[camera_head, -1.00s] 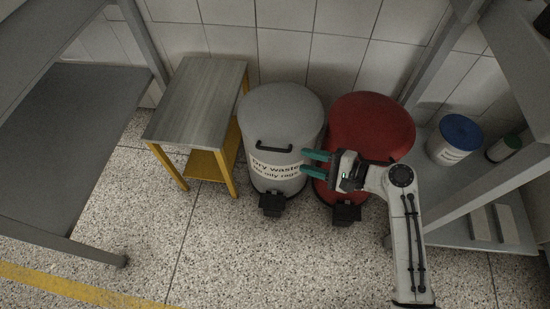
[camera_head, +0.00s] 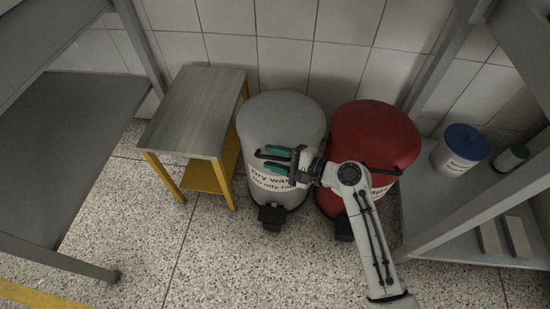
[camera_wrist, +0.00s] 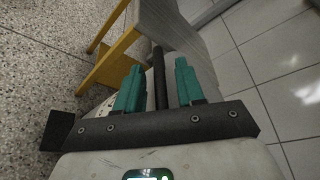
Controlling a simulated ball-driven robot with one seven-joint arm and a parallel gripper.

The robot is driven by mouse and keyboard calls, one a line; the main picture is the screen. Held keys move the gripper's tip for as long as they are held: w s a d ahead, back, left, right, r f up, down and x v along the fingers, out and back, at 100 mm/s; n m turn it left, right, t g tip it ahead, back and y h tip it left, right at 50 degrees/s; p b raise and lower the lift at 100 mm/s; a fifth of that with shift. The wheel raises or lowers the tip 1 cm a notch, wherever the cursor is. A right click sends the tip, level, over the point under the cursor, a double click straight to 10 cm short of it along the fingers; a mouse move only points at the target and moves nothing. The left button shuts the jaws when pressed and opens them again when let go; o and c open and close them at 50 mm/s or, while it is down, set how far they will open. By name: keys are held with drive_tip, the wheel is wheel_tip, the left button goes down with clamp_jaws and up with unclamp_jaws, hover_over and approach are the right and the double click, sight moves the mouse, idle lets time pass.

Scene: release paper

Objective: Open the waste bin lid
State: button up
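The grey waste bin (camera_head: 281,113) stands against the tiled wall, its lid down. A label reading "Dry waste" is on its front, partly covered by my gripper. My gripper (camera_head: 266,159) is at the lid's front edge, reaching in from the right. In the wrist view its two green fingers (camera_wrist: 158,70) are apart, with the black lid handle (camera_wrist: 160,80) between them. Gaps show on both sides of the handle. The bin's black foot pedal (camera_head: 272,216) is at floor level below.
A red bin (camera_head: 374,130) stands close on the right, beneath my arm. A small table with yellow legs (camera_head: 204,101) is close on the left. Grey shelving flanks both sides; a blue-lidded tub (camera_head: 462,147) sits on the right shelf. The speckled floor in front is open.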

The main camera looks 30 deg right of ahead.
drive_tip(key=shift+c, duration=0.5)
clamp_jaws()
